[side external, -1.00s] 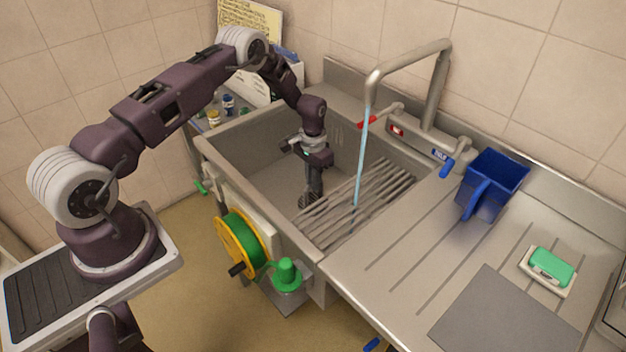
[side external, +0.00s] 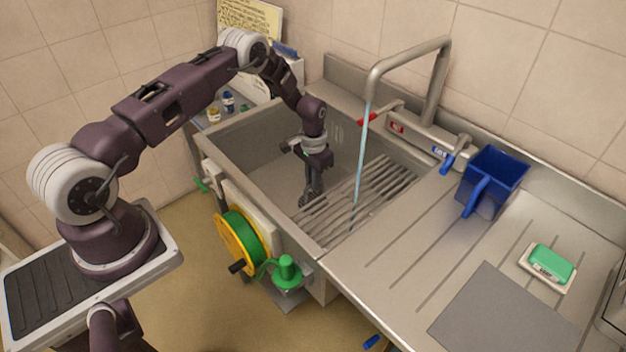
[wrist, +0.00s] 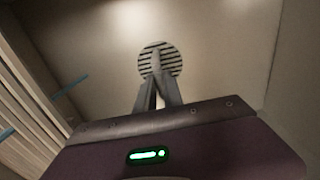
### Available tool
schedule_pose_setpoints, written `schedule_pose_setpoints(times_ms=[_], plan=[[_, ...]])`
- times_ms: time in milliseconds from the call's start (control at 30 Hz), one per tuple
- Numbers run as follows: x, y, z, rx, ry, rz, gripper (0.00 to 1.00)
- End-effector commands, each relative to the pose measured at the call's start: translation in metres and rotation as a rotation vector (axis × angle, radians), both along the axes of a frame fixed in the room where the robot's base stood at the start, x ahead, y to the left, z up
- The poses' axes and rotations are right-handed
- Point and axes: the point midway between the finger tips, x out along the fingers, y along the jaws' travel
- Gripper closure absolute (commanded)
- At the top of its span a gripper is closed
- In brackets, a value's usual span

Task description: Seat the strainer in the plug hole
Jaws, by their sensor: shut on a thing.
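The strainer (wrist: 172,68) is a round, dark-slotted metal disc at the ends of my fingers in the wrist view. In the side view, the strainer (side external: 306,199) is small and dark, low in the sink basin (side external: 262,183), left of the slatted rack. My gripper (wrist: 157,55) points down into the basin, its two fingers closed together on the strainer; it also shows in the side view (side external: 312,188). I cannot make out the plug hole in either view. I cannot tell whether the strainer touches the basin floor.
A slatted metal rack (side external: 375,188) covers the basin's right part, close to my gripper. Water (side external: 361,160) runs from the tap (side external: 410,60) onto it. A blue jug (side external: 491,182) and a green-topped item (side external: 551,262) stand on the drainboard (side external: 400,255). The basin's left part is clear.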

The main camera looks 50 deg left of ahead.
Motion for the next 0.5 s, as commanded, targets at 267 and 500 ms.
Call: schedule_pose_setpoints(times_ms=[267,500], plan=[[0.0,0.0,-0.0001,0.0,0.0,0.0,1.0],[0.0001,0.0,-0.001,0.0,0.0,0.0,0.71]])
